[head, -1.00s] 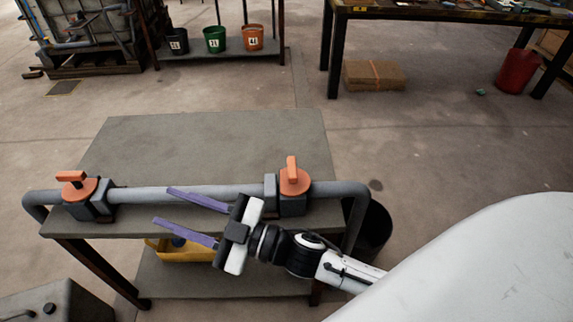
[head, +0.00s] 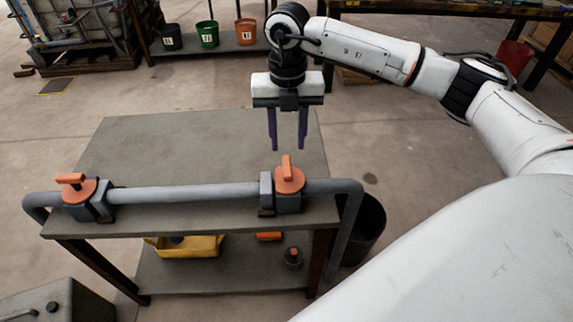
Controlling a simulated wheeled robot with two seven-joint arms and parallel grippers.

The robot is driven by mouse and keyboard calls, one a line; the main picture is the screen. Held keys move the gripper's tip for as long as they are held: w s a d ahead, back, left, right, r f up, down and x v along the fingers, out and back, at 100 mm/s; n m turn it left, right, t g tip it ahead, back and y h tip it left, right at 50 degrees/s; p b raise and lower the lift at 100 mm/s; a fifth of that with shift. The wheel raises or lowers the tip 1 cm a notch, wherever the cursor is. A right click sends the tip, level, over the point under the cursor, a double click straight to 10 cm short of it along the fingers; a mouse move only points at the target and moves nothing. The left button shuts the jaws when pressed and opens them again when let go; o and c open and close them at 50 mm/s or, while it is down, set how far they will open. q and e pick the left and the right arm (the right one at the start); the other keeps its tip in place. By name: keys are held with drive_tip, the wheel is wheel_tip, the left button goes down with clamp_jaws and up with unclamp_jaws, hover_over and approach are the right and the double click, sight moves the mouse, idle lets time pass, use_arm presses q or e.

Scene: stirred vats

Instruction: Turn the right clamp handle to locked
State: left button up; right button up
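The right clamp handle (head: 287,168) is an orange bar on a round orange cap, on a grey clamp body around the pipe. Its bar points up and away in the picture, across the pipe. The left clamp handle (head: 70,179) is also orange, and its bar lies roughly left to right in the picture. My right gripper (head: 287,147) hangs fingers-down above the right clamp handle, apart from it. Its two purple fingers are parted with nothing between them. My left gripper is out of view.
A grey pipe (head: 180,194) runs along the front of the workbench (head: 200,140). A yellow tray (head: 205,246) sits on the shelf below. A dark bin (head: 368,225) stands at the bench's right end. The benchtop behind the pipe is bare.

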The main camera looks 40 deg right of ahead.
sight(287, 165)
wheel_tip(287, 165, down, 10)
drive_tip(key=shift+a+r, duration=0.1)
drive_tip(key=shift+r, duration=0.15)
clamp_jaws()
